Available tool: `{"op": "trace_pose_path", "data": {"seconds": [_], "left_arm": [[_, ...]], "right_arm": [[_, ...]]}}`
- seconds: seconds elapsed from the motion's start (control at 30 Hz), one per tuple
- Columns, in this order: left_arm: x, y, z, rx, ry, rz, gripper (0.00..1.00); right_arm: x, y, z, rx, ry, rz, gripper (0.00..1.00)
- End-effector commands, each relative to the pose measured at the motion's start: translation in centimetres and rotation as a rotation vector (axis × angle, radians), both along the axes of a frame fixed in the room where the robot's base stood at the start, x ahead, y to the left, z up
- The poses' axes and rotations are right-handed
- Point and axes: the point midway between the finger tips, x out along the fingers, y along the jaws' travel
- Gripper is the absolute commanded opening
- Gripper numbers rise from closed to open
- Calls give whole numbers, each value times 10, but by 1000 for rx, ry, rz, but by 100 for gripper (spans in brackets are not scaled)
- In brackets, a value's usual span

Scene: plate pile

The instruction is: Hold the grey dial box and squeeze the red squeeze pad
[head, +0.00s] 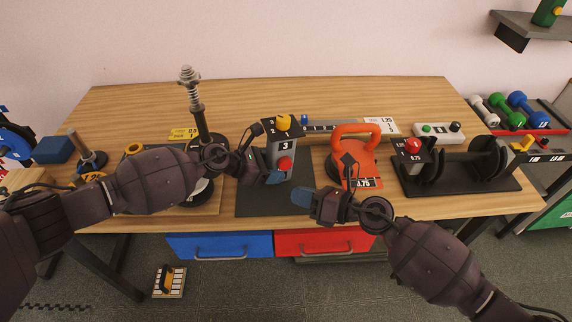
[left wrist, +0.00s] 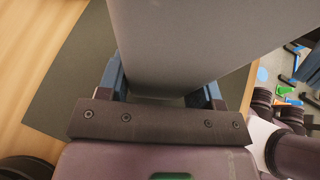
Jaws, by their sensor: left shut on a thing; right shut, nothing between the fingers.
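The grey dial box (head: 273,153) stands upright on a dark mat (head: 246,207) at the middle of the table. My left gripper (head: 262,156) is shut on the box from the left. In the left wrist view the box's plain grey wall (left wrist: 190,40) lies between the blue fingers. My right gripper (head: 303,197) is shut and empty, in front of and below the pad, apart from it.
An orange kettlebell-shaped thing (head: 366,165) stands close to the right of the box. Further right is a black rack (head: 460,180) with a red knob. A black post with a spring (head: 198,110) stands behind my left arm. Blue (head: 218,243) and red (head: 320,242) drawers are below the table front.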

Motion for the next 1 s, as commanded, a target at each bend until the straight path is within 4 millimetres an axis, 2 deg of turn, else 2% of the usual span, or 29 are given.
{"op": "trace_pose_path", "data": {"seconds": [0.27, 0.3, 0.47, 0.5, 0.8, 1.0], "left_arm": [[0, 0, -1, 1, 2, 0, 41], [0, 0, -1, 1, 2, 0, 63], [0, 0, 0, 0, 0, -1, 87], [0, 0, 0, 0, 0, -1, 89], [0, 2, 1, 0, 0, 0, 89], [-5, 19, 10, 1, -1, 0, 89]], "right_arm": [[0, 0, 0, 0, 0, 0, 0], [0, 0, 0, 0, 0, 0, 0], [0, 0, 0, 0, 0, 0, 0], [0, 0, 0, 0, 0, 0, 0], [0, 0, 0, 0, 0, 0, 0], [0, 0, 0, 0, 0, 0, 0]]}}
